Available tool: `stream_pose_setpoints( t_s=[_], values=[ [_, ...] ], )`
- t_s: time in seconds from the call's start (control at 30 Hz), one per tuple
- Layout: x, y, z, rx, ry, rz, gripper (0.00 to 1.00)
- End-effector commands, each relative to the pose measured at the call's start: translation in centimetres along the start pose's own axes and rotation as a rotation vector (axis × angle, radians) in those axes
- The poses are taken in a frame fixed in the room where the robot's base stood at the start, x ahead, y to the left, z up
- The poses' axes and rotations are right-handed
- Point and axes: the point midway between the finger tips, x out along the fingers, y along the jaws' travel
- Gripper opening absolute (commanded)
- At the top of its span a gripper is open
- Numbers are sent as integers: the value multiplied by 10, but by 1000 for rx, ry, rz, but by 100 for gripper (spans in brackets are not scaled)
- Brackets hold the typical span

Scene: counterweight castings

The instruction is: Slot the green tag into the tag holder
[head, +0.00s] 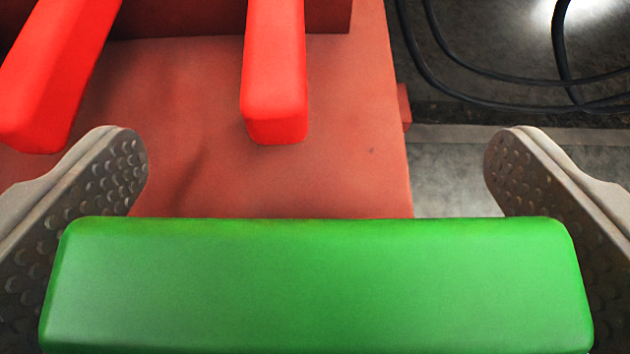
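The green tag (315,285) is a thick, smooth bar with rounded edges, lying crosswise along the bottom of the head view. It lies between the two studded pads of my gripper (315,170), one at each end, with no clear gap. My gripper is shut on it. Two bright red bars, a left one (55,75) and a right one (275,75), stand out over a duller red surface beyond the tag, with a gap between them. They may be the tag holder; I cannot tell for sure. The tag appears apart from both bars.
The broad red casting (350,120) fills the upper left and middle, with a raised wall (190,18) at the back. Black cables (470,68) loop over the dark ground at upper right. A strip of grey floor (450,180) lies right of the casting.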

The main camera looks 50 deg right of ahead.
Motion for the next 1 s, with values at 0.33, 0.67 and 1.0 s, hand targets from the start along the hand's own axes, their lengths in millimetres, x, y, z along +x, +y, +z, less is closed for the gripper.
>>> stream_pose_setpoints(
  t_s=[0.33, 0.67, 1.0],
  values=[
    [-21, -1, -1, 1, -2, -3, 93],
    [-78, -1, -2, -1, 1, -3, 93],
    [-126, -1, 0, -1, -1, -1, 93]
  ],
)
